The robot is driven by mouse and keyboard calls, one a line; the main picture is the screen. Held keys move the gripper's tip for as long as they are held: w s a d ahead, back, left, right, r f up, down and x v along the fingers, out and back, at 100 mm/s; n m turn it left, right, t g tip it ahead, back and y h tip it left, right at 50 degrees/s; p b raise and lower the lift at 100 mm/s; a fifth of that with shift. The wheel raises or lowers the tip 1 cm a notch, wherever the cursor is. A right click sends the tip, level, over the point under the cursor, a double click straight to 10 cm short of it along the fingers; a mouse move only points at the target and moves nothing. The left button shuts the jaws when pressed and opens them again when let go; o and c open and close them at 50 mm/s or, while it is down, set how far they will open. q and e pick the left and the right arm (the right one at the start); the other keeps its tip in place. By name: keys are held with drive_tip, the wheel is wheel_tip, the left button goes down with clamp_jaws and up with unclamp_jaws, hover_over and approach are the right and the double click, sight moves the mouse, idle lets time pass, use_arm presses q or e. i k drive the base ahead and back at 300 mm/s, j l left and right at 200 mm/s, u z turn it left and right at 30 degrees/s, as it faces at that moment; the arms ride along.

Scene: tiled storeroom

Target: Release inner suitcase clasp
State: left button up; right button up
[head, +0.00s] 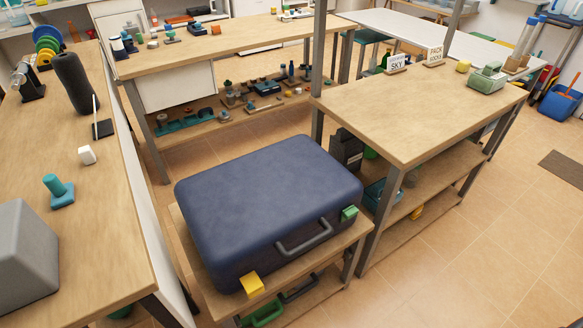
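A closed dark blue suitcase (265,205) lies flat on a low wooden stand (195,240). Its front side faces the lower right and carries a grey handle (304,240). A yellow clasp (251,285) sits at the left end of that side, near the stand's front corner. A green clasp (349,213) sits at the right end, close to the workbench. Whether either clasp is latched is too small to tell. The lid looks shut. Neither of my grippers is in view.
A wooden workbench (400,130) with shelves stands right of the suitcase. A left bench (95,215) holds a grey block (25,255), a teal object (58,190) and a white cube (87,155). Tiled floor (460,260) is open at lower right.

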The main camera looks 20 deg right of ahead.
sight(347, 213)
drive_tip(key=i+z, duration=0.15)
drive_tip(key=z, duration=0.2)
drive_tip(key=i+z, duration=0.15)
drive_tip(key=z, duration=0.15)
